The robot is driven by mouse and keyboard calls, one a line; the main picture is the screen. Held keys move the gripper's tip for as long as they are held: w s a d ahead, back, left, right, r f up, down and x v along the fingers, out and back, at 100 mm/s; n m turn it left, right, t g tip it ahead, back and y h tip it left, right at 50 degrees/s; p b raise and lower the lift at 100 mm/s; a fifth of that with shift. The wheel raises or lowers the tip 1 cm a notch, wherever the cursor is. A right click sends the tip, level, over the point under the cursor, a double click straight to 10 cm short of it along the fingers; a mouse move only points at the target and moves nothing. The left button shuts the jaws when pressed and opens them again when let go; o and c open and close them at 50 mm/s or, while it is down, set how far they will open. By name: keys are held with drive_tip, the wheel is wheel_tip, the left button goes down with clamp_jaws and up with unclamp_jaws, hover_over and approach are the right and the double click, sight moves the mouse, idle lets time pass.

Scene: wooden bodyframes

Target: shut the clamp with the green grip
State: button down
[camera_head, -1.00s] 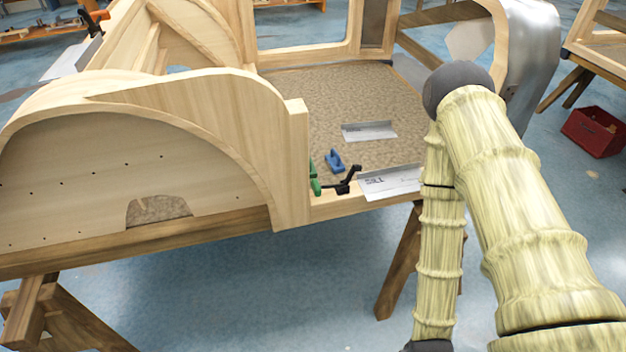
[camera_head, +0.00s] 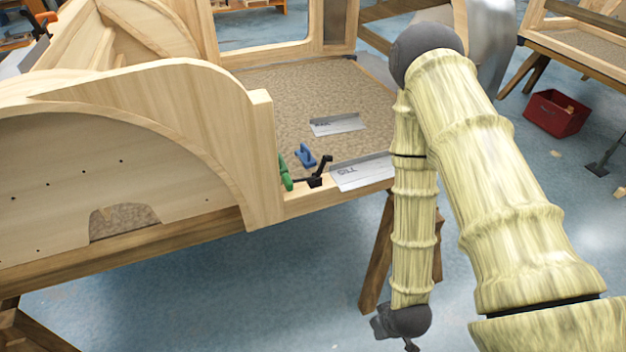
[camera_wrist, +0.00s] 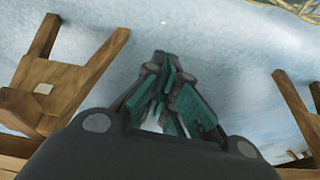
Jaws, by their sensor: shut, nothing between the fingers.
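The clamp with the green grip (camera_head: 285,172) sits on the wooden sill at the front edge of the bodyframe, beside the curved wheel-arch panel. Its green grip stands up close to the panel's post, and its black arm (camera_head: 319,173) reaches right towards a metal sill plate (camera_head: 361,172). I cannot tell how far open the clamp is. My gripper (camera_head: 384,326) hangs low at the lower middle of the head view, below and to the right of the clamp, well apart from it. In the wrist view my gripper (camera_wrist: 166,78) has its teal-padded fingers together and empty, over blue floor.
Wooden trestle legs (camera_head: 376,255) stand close to my forearm. A red bin (camera_head: 555,114) is at the right. An orange-gripped clamp (camera_head: 46,18) is at far left.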

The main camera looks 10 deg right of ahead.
drive_tip(key=w+a+r+n+t+y+b, duration=0.1)
drive_tip(key=w+a+r+n+t+b, duration=0.15)
drive_tip(key=w+b, duration=0.4)
drive_tip(key=w+a+r+n+t+y+b, duration=0.1)
drive_tip(key=w+r+n+t+b, duration=0.15)
drive_tip(key=w, duration=0.65)
drive_tip(key=w+a+r+n+t+y+b, duration=0.1)
drive_tip(key=w+r+n+t+y+b, duration=0.15)
drive_tip(key=w+n+b, duration=0.4)
drive_tip(key=w+a+r+n+t+y+b, duration=0.25)
drive_tip(key=w+r+n+b, duration=0.2)
drive_tip(key=r, duration=0.35)
drive_tip(key=w+a+r+n+t+y+b, duration=0.25)
drive_tip(key=w+r+b, duration=0.2)
drive_tip(key=r, duration=0.35)
drive_tip(key=shift+t, duration=0.45)
drive_tip(key=w, duration=0.2)
drive_tip(key=w+a+b, duration=0.1)
drive_tip(key=w, duration=0.2)
drive_tip(key=w+a, duration=0.1)
drive_tip(key=w, duration=0.1)
drive_tip(key=shift+w+a+f+b, duration=0.1)
drive_tip(key=shift+w+f+b, duration=0.2)
drive_tip(key=shift+w+b, duration=0.1)
drive_tip(key=shift+w+d+f, duration=0.1)
drive_tip(key=shift+w+d, duration=0.05)
drive_tip(key=shift+d, duration=0.25)
